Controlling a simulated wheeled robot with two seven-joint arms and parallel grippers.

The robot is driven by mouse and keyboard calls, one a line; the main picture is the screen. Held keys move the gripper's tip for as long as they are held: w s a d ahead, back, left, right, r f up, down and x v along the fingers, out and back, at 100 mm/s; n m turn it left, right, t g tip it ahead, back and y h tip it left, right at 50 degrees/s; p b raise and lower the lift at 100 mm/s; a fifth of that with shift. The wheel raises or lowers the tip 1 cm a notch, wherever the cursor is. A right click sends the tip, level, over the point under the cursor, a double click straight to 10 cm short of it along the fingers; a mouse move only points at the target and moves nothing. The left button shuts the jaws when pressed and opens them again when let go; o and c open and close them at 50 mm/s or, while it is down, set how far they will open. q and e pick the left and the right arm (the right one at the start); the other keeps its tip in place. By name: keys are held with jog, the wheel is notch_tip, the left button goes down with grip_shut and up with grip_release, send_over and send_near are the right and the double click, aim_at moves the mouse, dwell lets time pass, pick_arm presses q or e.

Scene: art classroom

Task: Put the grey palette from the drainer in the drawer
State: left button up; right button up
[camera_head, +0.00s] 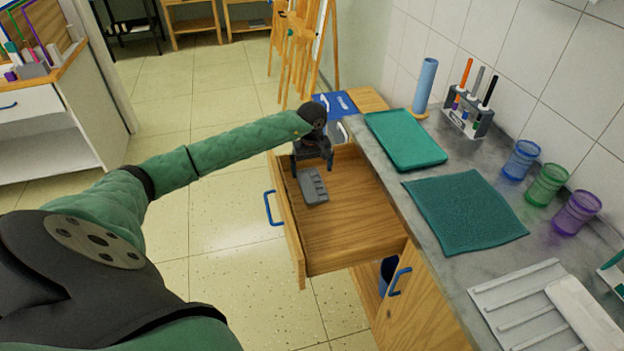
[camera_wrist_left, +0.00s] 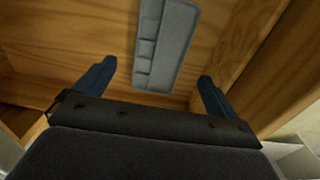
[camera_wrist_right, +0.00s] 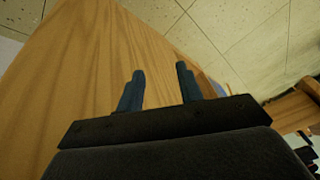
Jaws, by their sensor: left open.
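The grey palette (camera_head: 312,186) lies flat on the floor of the open wooden drawer (camera_head: 345,232), near its left front side. It also shows in the left wrist view (camera_wrist_left: 166,45), lying ahead of the fingers. My left gripper (camera_head: 312,163) is over the far end of the drawer, open and empty, just beyond the palette and apart from it. Its spread fingertips (camera_wrist_left: 152,75) show in the left wrist view. The white drainer (camera_head: 516,291) stands on the counter at lower right. My right gripper (camera_wrist_right: 159,75) shows only in its wrist view, with its fingers apart and nothing between them.
The grey counter (camera_head: 428,217) holds a teal tray (camera_head: 405,139), a teal mat (camera_head: 464,212), a marker rack (camera_head: 467,122) and coloured cups (camera_head: 546,184). An easel (camera_head: 298,50) stands behind. Floor left of the drawer is clear.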

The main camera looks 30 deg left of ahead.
pick_arm(q)
notch_tip(320, 180, up, 6)
jog(key=shift+f+b, duration=0.1)
jog(key=shift+b, duration=0.25)
pick_arm(e)
jog(key=shift+w+a+f, duration=0.15)
jog(key=shift+a+f, duration=0.6)
jog(key=shift+f, duration=0.15)
jog(key=shift+r, duration=0.2)
jog(key=shift+w+a, duration=0.1)
jog(key=shift+w, duration=0.05)
